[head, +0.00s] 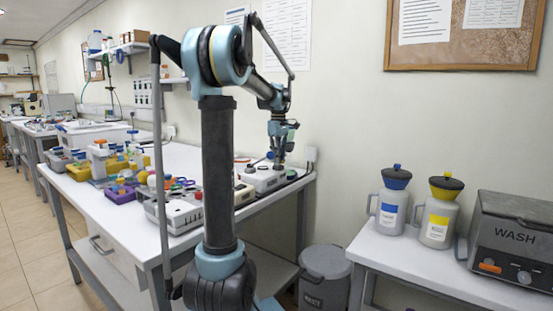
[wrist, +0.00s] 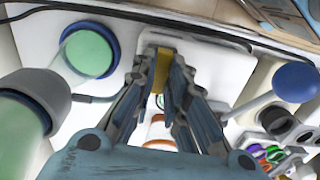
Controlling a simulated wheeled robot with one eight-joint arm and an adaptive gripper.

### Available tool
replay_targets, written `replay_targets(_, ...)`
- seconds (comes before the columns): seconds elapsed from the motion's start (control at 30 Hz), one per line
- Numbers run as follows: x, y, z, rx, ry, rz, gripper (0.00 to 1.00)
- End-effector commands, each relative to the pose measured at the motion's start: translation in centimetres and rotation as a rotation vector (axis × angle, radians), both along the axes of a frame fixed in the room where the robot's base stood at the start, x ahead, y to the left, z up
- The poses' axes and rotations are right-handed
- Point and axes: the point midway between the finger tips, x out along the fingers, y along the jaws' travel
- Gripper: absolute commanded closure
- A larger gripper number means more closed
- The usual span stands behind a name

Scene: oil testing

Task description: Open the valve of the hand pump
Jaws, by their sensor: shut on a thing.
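In the wrist view my gripper (wrist: 160,92) is shut on a narrow brass-yellow piece (wrist: 161,68), which looks like the hand pump's valve. The piece shows between the fingertips, above the white pump housing (wrist: 215,58). A lever with a blue ball knob (wrist: 295,76) stands to the right; I cannot tell if it belongs to the pump. In the head view my gripper (head: 280,158) points down at a white box-shaped unit (head: 262,180) at the right end of the long bench. The valve is too small to make out there.
A green round vessel with a blue rim (wrist: 88,50) and a grey-capped vessel (wrist: 30,100) stand close left of my gripper. Several instruments crowd the long bench (head: 176,158). Two jugs (head: 391,205) and a WASH unit (head: 510,240) stand on the right table.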

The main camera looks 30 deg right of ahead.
Motion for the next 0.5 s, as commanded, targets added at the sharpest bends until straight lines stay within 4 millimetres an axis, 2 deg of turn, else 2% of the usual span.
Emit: replay_targets(0.5,0.21,-0.01,0.02,0.0,-0.004,0.062,1.0)
